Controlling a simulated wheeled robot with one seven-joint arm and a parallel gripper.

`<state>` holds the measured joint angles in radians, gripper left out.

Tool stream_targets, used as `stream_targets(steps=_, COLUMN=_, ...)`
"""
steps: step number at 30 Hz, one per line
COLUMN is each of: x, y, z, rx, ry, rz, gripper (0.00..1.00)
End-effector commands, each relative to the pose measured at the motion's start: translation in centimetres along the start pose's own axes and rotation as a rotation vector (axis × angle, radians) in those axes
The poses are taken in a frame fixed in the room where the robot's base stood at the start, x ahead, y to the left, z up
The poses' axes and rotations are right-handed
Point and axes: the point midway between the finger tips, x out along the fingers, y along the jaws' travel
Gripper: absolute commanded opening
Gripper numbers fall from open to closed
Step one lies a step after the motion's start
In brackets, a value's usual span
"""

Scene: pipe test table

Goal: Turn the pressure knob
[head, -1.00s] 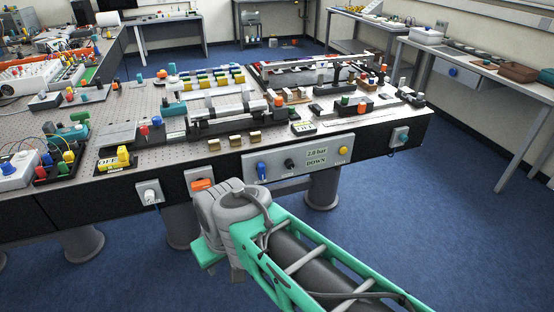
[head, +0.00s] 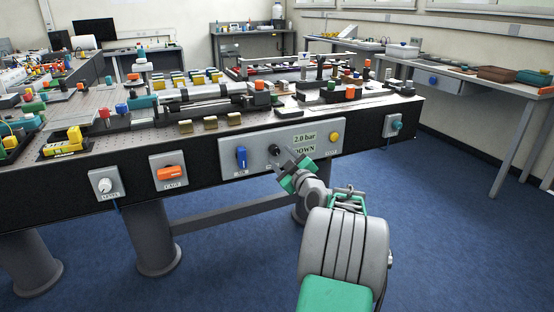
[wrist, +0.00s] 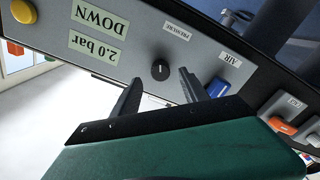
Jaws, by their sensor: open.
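The pressure knob (wrist: 160,70) is a small black round knob on a grey control panel (wrist: 130,12), under a PRESSURE label in the wrist view, which shows the panel upside down. In the head view the knob (head: 274,150) sits between a blue AIR knob (head: 241,157) and a sign (head: 304,139) reading 2.0 bar and DOWN. My gripper (wrist: 157,86) is open. Its two dark fingers point at the panel, one on each side of the knob in the wrist view. I see no contact; the remaining gap is hard to judge.
The panel is on the front of a long bench (head: 200,140) crowded with fittings. A yellow button (head: 334,137) is to the right. An orange knob (head: 171,173) and a white dial (head: 105,185) are to the left. Blue floor in front is free.

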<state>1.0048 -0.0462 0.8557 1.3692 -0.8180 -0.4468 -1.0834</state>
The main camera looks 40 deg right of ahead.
Motion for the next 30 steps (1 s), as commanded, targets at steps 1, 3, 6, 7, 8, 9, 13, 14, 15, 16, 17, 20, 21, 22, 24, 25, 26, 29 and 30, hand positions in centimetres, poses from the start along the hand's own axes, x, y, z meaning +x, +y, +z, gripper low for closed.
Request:
stream_targets(steps=1, x=1.1, y=-0.2, z=0.0, rx=0.0, ry=0.001, rz=-0.003, gripper=0.52)
stream_targets(steps=3, x=2.3, y=-0.2, z=0.1, rx=0.0, ry=0.0, rz=-0.003, gripper=0.52)
stream_targets(steps=6, x=3.5, y=-0.1, z=0.0, rx=0.001, ry=0.0, rz=-0.002, gripper=0.52)
stream_targets(steps=7, x=3.7, y=-0.1, z=0.1, rx=0.001, ry=-0.001, rz=-0.002, gripper=0.52)
stream_targets(steps=8, x=3.8, y=-0.1, z=0.1, rx=0.0, ry=-0.002, rz=-0.002, gripper=0.52)
stream_targets(steps=9, x=3.9, y=-0.1, z=0.0, rx=0.0, ry=-0.002, rz=-0.002, gripper=0.52)
stream_targets(steps=13, x=4.0, y=-0.1, z=0.0, rx=0.001, ry=-0.002, rz=-0.002, gripper=0.52)
stream_targets(steps=14, x=4.0, y=-0.1, z=0.0, rx=0.001, ry=-0.002, rz=-0.002, gripper=0.52)
stream_targets(steps=15, x=4.0, y=-0.1, z=0.0, rx=0.001, ry=-0.002, rz=-0.002, gripper=0.52)
stream_targets(steps=16, x=4.0, y=-0.1, z=0.0, rx=0.001, ry=-0.002, rz=-0.002, gripper=0.5)
stream_targets(steps=17, x=3.9, y=-0.1, z=0.0, rx=0.001, ry=-0.002, rz=-0.002, gripper=0.47)
stream_targets(steps=20, x=3.9, y=-0.1, z=0.0, rx=0.001, ry=-0.002, rz=-0.002, gripper=0.39)
stream_targets(steps=21, x=3.9, y=-0.1, z=0.0, rx=0.001, ry=-0.002, rz=-0.002, gripper=0.36)
stream_targets(steps=22, x=3.9, y=-0.1, z=0.0, rx=0.001, ry=-0.002, rz=-0.002, gripper=0.33)
stream_targets(steps=24, x=3.9, y=-0.1, z=0.0, rx=0.001, ry=-0.002, rz=-0.002, gripper=0.28)
stream_targets(steps=25, x=3.9, y=-0.1, z=0.0, rx=0.001, ry=-0.002, rz=-0.002, gripper=0.25)
stream_targets(steps=26, x=3.9, y=-0.1, z=0.0, rx=0.001, ry=-0.002, rz=-0.002, gripper=0.23)
stream_targets(steps=29, x=3.9, y=-0.1, z=0.0, rx=0.001, ry=-0.002, rz=-0.002, gripper=0.15)
stream_targets(steps=30, x=3.9, y=-0.1, z=0.0, rx=0.001, ry=-0.002, rz=-0.002, gripper=0.11)
